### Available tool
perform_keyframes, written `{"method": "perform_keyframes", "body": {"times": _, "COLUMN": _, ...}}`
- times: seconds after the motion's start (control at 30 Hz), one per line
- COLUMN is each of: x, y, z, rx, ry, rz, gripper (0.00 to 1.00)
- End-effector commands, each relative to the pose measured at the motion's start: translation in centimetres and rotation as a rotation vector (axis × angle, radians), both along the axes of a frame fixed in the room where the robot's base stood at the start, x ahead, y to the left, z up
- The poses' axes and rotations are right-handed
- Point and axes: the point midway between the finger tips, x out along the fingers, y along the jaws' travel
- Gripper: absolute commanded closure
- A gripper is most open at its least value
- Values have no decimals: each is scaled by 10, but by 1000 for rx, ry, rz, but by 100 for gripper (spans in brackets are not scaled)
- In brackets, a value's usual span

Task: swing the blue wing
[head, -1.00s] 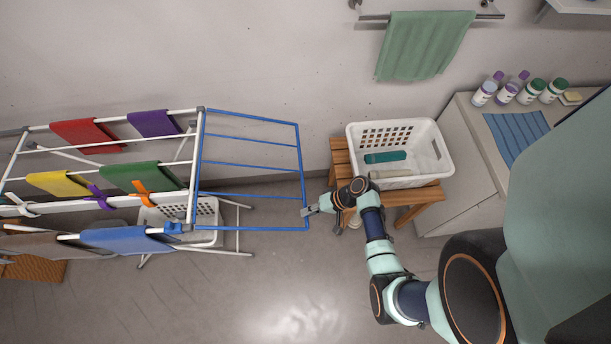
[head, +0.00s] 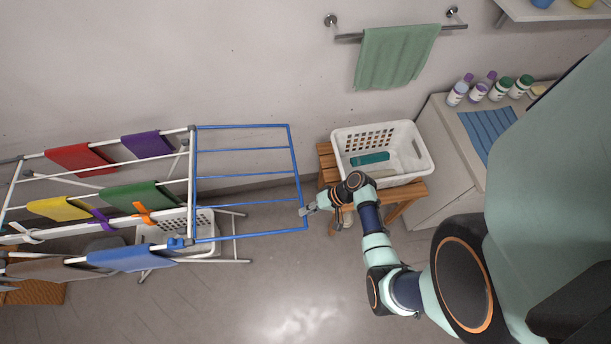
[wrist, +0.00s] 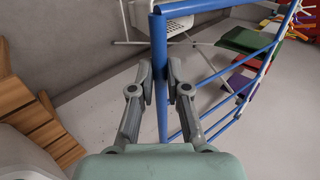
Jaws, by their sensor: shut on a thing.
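The blue wing (head: 247,148) is a blue tube frame with several cross bars. It is joined to the right end of the white drying rack (head: 192,165) and stretches out to the right. My gripper (head: 305,211) is at the wing's outer edge, near its front right corner. In the wrist view the fingers of my gripper (wrist: 161,88) are closed on both sides of the outer tube of the blue wing (wrist: 160,65). The tube's corner shows just beyond the fingertips.
Cloths hang on the rack, among them a red one (head: 80,158) and a blue one (head: 130,258). A white basket (head: 407,175) stands on a wooden stool (head: 328,160) right of the wing. Floor is clear in front.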

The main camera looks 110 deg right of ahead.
Motion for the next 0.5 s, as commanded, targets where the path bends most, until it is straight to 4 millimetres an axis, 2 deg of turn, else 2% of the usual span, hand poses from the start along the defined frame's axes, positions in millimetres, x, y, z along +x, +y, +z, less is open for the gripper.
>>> {"method": "perform_keyframes", "body": {"times": 0.27, "x": 0, "y": 0, "z": 2, "rx": -2, "ry": -1, "rz": 0, "gripper": 100}}
{"method": "perform_keyframes", "body": {"times": 0.5, "x": -3, "y": 0, "z": 27, "rx": -2, "ry": -1, "rz": 1, "gripper": 100}}
